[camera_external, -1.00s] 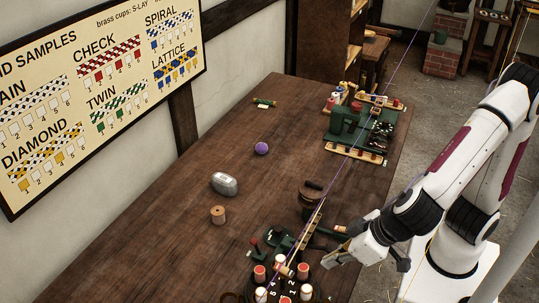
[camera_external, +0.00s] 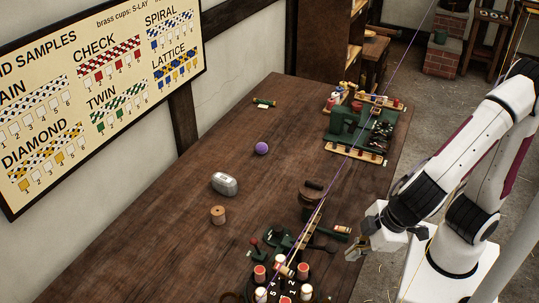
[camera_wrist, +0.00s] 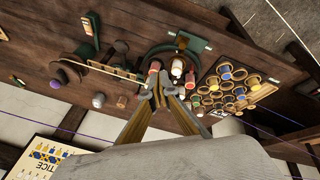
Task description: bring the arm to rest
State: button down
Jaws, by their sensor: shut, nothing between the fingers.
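My gripper (camera_external: 354,250) is at the right edge of the wooden table (camera_external: 190,180) in the external view, beside the bobbin wheel and clear of the objects there. In the wrist view my gripper (camera_wrist: 152,88) has its fingertips together with nothing visible between them. The black round wheel (camera_external: 293,289) with several red and white bobbins is to the left of the gripper in the external view.
A purple ball (camera_external: 261,148), a grey tin (camera_external: 225,184) and a wooden spool (camera_external: 218,215) lie on the open left part of the table. A green machine (camera_external: 348,125) stands at the far end. A purple line runs above the table.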

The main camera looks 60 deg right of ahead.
jog(key=s+d+r+m, duration=0.1)
jog(key=d+r+m, duration=0.1)
jog(key=d, duration=0.5)
jog(key=s+d+r+m, duration=0.2)
jog(key=d+r, duration=0.1)
jog(key=d, duration=0.5)
jog(key=s+d+r+m+t, duration=0.1)
jog(key=d+r+m, duration=0.1)
jog(key=d, duration=0.5)
jog(key=shift+s+d+r+y, duration=0.2)
jog(key=shift+s+d+y, duration=0.1)
jog(key=shift+d, duration=0.1)
